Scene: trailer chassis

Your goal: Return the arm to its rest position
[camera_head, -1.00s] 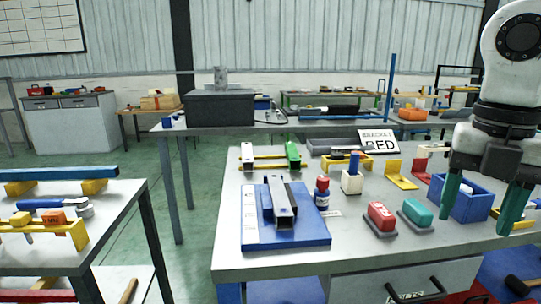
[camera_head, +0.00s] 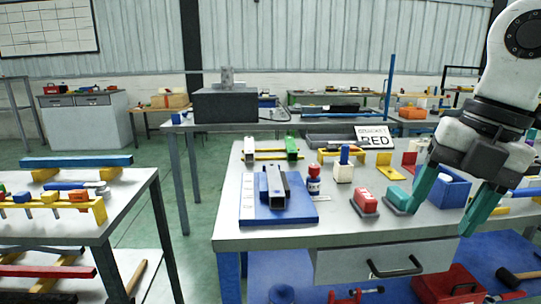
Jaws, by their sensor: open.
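My gripper (camera_head: 443,206) is at the right of the picture, with its two teal fingers spread apart and nothing between them. It points down and to the left, over the right front part of the grey workbench (camera_head: 330,229). One finger partly covers the teal block (camera_head: 395,197) on its dark base and stands in front of the blue bin (camera_head: 452,190). Whether it touches either cannot be told. The white arm links above the gripper run out of the picture at the top right.
A drawer (camera_head: 385,263) and red toolbox (camera_head: 450,286) are below. Another table (camera_head: 85,218) stands left, with green floor between.

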